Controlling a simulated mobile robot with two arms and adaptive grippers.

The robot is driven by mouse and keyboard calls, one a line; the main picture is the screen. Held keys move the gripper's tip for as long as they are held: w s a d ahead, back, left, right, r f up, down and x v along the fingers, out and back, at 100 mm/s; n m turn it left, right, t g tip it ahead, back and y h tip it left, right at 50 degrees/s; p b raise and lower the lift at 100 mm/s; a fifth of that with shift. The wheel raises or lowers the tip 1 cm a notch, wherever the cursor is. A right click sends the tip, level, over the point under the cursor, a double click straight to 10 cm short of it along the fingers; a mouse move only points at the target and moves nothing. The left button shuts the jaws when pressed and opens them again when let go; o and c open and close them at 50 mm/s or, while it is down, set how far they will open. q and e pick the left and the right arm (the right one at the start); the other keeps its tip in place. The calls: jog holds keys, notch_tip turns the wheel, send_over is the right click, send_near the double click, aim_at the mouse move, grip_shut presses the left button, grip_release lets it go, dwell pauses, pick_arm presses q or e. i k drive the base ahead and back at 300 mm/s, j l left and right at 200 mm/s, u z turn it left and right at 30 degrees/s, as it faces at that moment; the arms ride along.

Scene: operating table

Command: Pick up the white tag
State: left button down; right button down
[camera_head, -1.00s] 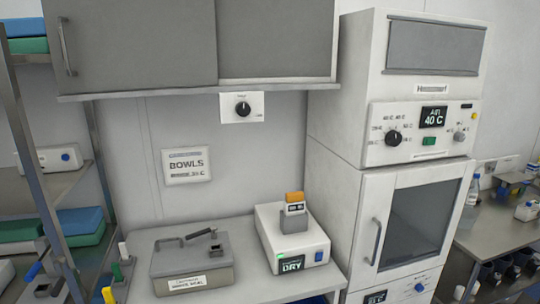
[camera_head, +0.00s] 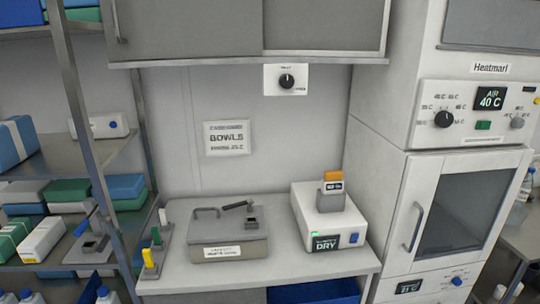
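A small upright white piece (camera_head: 163,217), which looks like the white tag, stands at the far end of a narrow rack (camera_head: 157,262) at the counter's left edge. A green tag (camera_head: 156,236) and a yellow tag (camera_head: 148,257) stand nearer in the same rack. The white tag is small here and nothing covers it. Neither of my grippers shows in the head view.
A grey lidded box (camera_head: 228,247) and a white DRY unit (camera_head: 327,225) holding an orange-topped piece (camera_head: 333,177) stand on the counter (camera_head: 275,268). A metal shelf post (camera_head: 90,150) rises left of the rack. The cabinet (camera_head: 190,30) overhangs. A white oven (camera_head: 450,205) stands right.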

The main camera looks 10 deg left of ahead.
aim_at(162, 213)
jog(key=i+l+u, duration=0.2)
jog(key=u, duration=0.2)
jog(key=i+l+u, duration=0.5)
jog(key=u, duration=0.25)
jog(key=l, duration=0.1)
